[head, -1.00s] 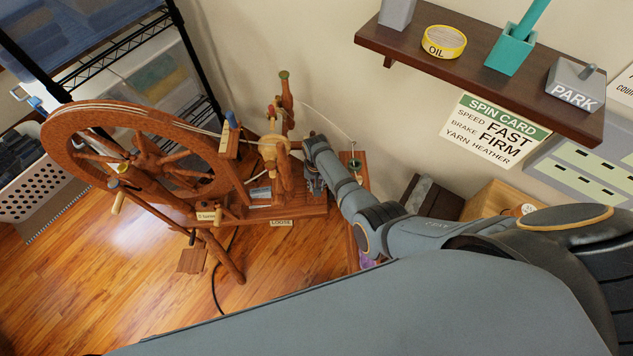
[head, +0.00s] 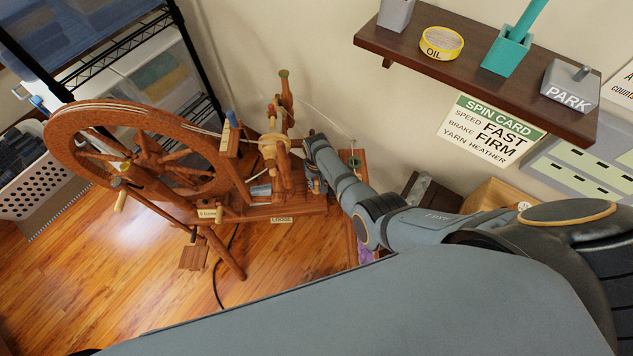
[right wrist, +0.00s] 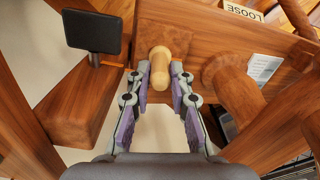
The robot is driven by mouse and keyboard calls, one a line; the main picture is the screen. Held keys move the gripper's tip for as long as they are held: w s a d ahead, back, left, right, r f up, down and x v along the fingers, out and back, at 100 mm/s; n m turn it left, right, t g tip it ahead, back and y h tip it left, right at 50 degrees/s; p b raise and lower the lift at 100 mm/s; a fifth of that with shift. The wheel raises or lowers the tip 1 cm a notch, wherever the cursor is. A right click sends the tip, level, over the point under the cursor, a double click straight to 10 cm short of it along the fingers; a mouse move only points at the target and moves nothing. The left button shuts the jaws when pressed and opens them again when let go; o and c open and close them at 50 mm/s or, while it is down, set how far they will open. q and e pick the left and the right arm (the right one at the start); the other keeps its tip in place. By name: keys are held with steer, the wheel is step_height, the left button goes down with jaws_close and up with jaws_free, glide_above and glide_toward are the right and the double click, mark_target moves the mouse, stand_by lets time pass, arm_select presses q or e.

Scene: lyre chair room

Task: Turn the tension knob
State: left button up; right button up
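The spinning wheel (head: 150,130) stands at the left in the head view. Its tension knob appears to be the pale wooden peg (right wrist: 160,67) on the end of the brown base board (right wrist: 215,45) in the right wrist view. My right gripper (head: 316,182) is low at the right end of the wheel's base in the head view. In the right wrist view its fingers (right wrist: 160,78) straddle the knob, one on each side, with narrow gaps showing. A "LOOSE" label (head: 281,219) is on the base edge. My left gripper is out of view.
A black plate on a short post (right wrist: 92,32) stands left of the fingers in the wrist view. A wooden leg (right wrist: 232,90) is close on the right. A shelf (head: 480,80) and spin card (head: 490,130) are on the wall. Open floor (head: 130,290) lies in front.

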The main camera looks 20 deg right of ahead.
mark_target(316, 183)
steer(key=o, duration=0.4)
steer(key=shift+o, duration=0.2)
step_height(316, 183, up, 12)
stand_by(0.5)
steer(key=shift+s+f, duration=0.1)
